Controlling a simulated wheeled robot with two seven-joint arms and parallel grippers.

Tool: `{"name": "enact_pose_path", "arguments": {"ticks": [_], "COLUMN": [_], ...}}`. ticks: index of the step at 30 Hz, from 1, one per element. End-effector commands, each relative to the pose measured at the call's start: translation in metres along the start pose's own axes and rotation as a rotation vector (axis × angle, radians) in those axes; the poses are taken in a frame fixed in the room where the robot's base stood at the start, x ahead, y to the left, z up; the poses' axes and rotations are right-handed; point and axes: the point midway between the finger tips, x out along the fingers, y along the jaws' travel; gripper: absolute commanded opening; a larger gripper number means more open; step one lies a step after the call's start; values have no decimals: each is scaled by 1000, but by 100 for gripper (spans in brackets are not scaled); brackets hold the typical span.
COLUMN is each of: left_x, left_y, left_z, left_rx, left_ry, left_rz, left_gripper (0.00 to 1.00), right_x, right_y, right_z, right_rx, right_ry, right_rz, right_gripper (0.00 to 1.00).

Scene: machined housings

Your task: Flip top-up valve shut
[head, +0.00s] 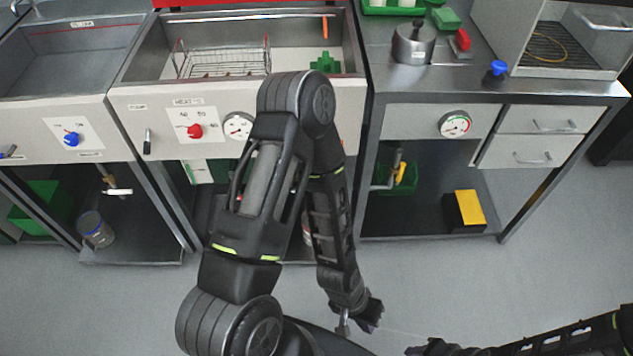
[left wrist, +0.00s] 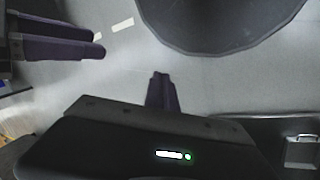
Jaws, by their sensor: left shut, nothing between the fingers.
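I cannot tell for sure which fitting is the top-up valve, as the small labels are unreadable. A yellow-handled valve (head: 400,163) sits on a pipe below the right counter. A white-handled valve (head: 117,191) is below the left sink. A dark lever (head: 147,142) is on the middle front panel. My left gripper (head: 370,322) is low over the floor, away from all of these. In the left wrist view its fingers (left wrist: 161,90) are together and empty. My right gripper (head: 418,349) is at the bottom edge, its jaws unclear.
The front panels carry a red knob (head: 194,131), a blue knob (head: 71,139) and a gauge (head: 454,124). A jar (head: 95,229) and a yellow-topped box (head: 468,209) stand on low shelves. My left arm hides part of the middle bay. Grey floor (head: 440,285) in front is clear.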

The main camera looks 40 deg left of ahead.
Motion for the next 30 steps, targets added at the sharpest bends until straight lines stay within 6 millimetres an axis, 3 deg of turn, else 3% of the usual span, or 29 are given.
{"name": "enact_pose_path", "arguments": {"ticks": [11,14,17,20,23,27,30], "left_x": [1,7,22,45,68,82,72], "left_y": [0,-8,-28,-64,-115,-196,-243], "left_z": [0,0,-3,-11,-27,-72,-119], "left_rx": [3,39,142,338,623,1140,1527], "left_ry": [0,5,19,40,51,17,-65], "left_rz": [-1,-17,-61,-147,-286,-568,-814], "left_gripper": [0,0,0,0,0,0,0], "right_x": [0,6,18,38,63,104,132], "right_y": [0,2,7,15,25,41,52], "right_z": [0,0,0,0,0,0,0], "right_rx": [1,0,0,0,0,-1,-1], "right_ry": [-1,0,0,0,0,1,1], "right_rz": [0,0,0,0,1,1,1], "right_gripper": [36,36,36,36,36,36,36]}}
